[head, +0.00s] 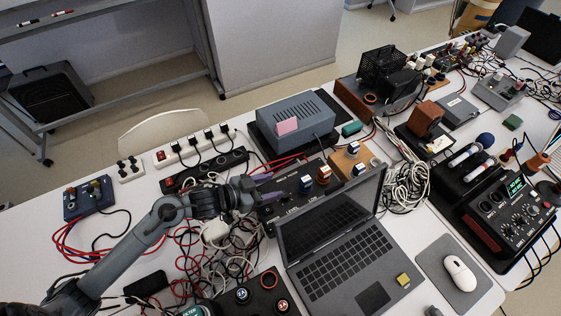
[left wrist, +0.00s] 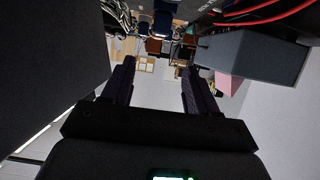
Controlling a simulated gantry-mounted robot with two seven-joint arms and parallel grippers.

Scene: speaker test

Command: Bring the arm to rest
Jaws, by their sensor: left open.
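My left arm (head: 142,240) reaches in from the lower left in the head view. Its gripper (head: 274,186) is over the black control box with knobs (head: 287,208), left of the open laptop (head: 337,262). In the left wrist view the two dark fingers of the left gripper (left wrist: 158,72) stand apart with nothing between them. I cannot tell how high the gripper is above the box. My right gripper is in neither view.
A grey-blue box (head: 296,116) with a pink note (head: 287,126) stands behind the gripper. Power strips (head: 200,146) and tangled red and white cables surround the arm. A mouse (head: 459,272) lies on a grey pad to the right. Little table is free.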

